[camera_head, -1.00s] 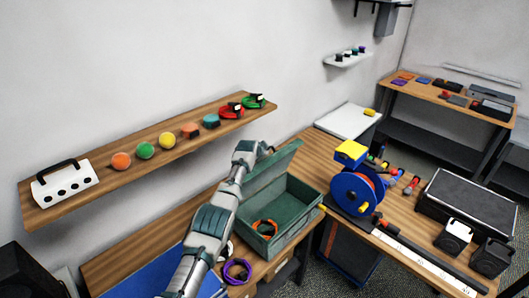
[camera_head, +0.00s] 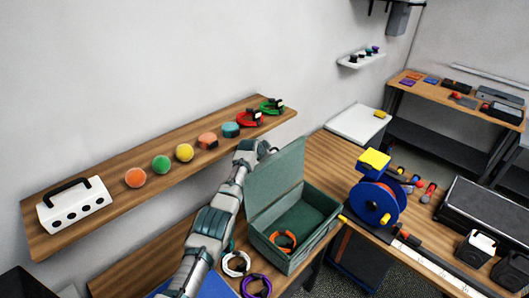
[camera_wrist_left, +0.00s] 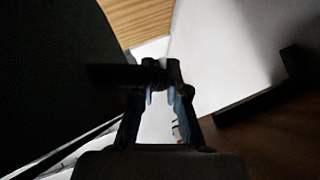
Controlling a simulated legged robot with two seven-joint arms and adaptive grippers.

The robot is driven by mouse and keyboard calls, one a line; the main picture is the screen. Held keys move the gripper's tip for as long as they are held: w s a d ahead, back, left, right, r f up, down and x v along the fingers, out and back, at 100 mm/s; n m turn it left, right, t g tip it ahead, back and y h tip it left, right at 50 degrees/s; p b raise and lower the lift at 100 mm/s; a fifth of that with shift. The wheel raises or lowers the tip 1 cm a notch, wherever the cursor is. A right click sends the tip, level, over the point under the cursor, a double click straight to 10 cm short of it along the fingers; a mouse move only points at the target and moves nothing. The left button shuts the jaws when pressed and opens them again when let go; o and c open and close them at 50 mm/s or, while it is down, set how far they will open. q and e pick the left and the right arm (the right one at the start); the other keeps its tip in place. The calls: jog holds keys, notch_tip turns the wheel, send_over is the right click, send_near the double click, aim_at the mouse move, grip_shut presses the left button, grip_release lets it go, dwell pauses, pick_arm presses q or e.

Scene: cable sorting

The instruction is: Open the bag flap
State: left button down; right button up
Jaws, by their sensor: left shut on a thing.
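The green bag (camera_head: 312,237) is an open box-like case on the wooden bench, with an orange cable ring (camera_head: 283,241) inside. Its flap (camera_head: 275,180) stands raised along the bag's left, wall-side edge, and the inside of the bag shows. My left arm comes in from the lower left and reaches behind the flap. My left gripper (camera_wrist_left: 160,92) is shut on a dark tab-like piece beside a large dark surface in the left wrist view, likely the flap in shadow. In the head view the flap partly hides its fingertips. My right gripper is not in view.
A white cable ring (camera_head: 236,263) and a purple one (camera_head: 256,286) lie in front of the bag. A wall shelf (camera_head: 110,219) with colored balls and cables runs above my arm. A blue reel (camera_head: 378,203) stands right of the bag.

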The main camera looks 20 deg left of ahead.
pick_arm(q)
jog(key=shift+a, duration=0.15)
jog(key=shift+s+d, duration=0.1)
jog(key=shift+d, duration=0.15)
jog(key=shift+s+d+r, duration=0.1)
jog(key=shift+d+r, duration=0.1)
jog(key=shift+d, duration=0.3)
jog(key=c, duration=1.4)
grip_release()
jog(key=shift+c, duration=0.2)
jog(key=shift+a+f, duration=0.2)
jog(key=shift+a, duration=0.05)
jog(key=shift+w+a, duration=0.25)
jog(key=shift+a, duration=0.15)
jog(key=v, duration=1.1)
jog(key=shift+s+r, duration=0.1)
jog(key=shift+s, duration=0.2)
jog(key=shift+d, duration=0.3)
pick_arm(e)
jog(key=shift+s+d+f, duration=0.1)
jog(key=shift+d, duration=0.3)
pick_arm(q)
jog(key=shift+d+r, duration=0.1)
jog(key=shift+d, duration=0.05)
